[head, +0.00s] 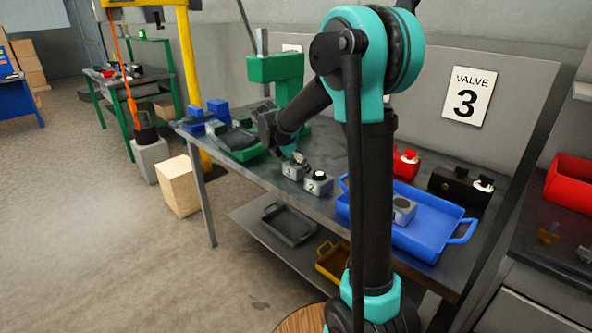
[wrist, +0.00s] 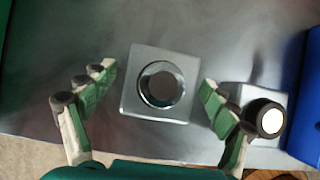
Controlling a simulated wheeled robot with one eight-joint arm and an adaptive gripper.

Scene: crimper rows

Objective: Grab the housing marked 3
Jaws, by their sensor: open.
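A grey square housing (head: 290,171) with what looks like a 3 on its front stands on the metal bench. In the wrist view the housing (wrist: 159,83) lies between my fingers, its round bore facing up, with gaps on both sides. My gripper (head: 297,157) is open above it, fingers pointing down; it also shows in the wrist view (wrist: 157,85). A second grey housing (head: 317,184), apparently marked 2, with a dark round top, stands just to the right. It also shows in the wrist view (wrist: 250,97), close beside my right finger.
A blue tray (head: 437,247) holding another grey block (head: 403,209) lies right of the housings. A green tray (head: 238,148) and a green press (head: 274,68) stand to the left. Red and black parts sit at the back. A sign reading VALVE 3 (head: 467,95) hangs on the back panel.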

